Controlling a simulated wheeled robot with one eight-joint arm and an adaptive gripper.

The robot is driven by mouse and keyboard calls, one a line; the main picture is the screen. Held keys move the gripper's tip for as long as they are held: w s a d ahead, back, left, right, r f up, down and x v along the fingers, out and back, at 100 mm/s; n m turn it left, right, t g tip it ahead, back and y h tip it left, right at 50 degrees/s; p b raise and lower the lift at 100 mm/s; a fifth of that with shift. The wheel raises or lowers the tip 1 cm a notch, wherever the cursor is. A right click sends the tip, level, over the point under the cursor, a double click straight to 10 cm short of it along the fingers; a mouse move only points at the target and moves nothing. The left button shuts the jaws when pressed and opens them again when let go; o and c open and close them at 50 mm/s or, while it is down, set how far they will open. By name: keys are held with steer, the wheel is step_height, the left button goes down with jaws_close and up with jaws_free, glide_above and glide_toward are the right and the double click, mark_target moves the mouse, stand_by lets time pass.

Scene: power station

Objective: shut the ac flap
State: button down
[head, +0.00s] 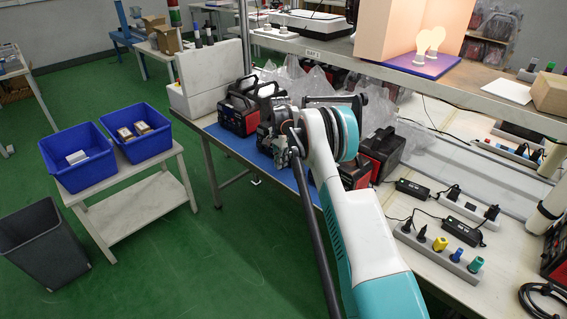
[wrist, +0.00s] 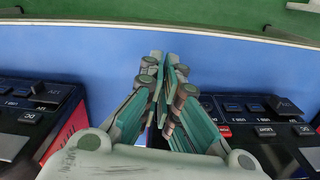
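In the wrist view a black power station with "AC" and "DC" labels stands at the left (wrist: 20,135). Another stands at the right (wrist: 265,135). A dark AC flap (wrist: 48,92) is on the left one, and a similar AC flap (wrist: 284,104) is on the right one. Both look somewhat raised, but their exact angle is unclear. My gripper (wrist: 165,60) is between the two stations, over the blue mat, with its fingertips together and nothing seen between them. It appears clear of both flaps. In the head view my arm hides parts of the stations behind it.
More power stations, such as one at the left (head: 238,118) and one at the right (head: 382,152), line the bench. A shelf (head: 440,85) with a lamp box overhangs the bench. A power strip (head: 437,252) lies at right. Blue bins (head: 78,178) stand on a side table.

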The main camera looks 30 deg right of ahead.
steer(key=m, duration=0.1)
steer(key=w+m, duration=0.1)
steer(key=m, duration=0.1)
steer(key=shift+w+a+m, duration=0.15)
steer(key=shift+a+m, duration=0.1)
steer(key=shift+m, duration=0.05)
steer(key=shift+w+m, duration=0.3)
steer(key=shift+m, duration=0.5)
steer(key=shift+w+m, duration=0.3)
steer(key=shift+m, duration=0.5)
steer(key=c, duration=1.7)
jaws_free()
steer(key=shift+r, duration=0.15)
steer(key=shift+r, duration=3.95)
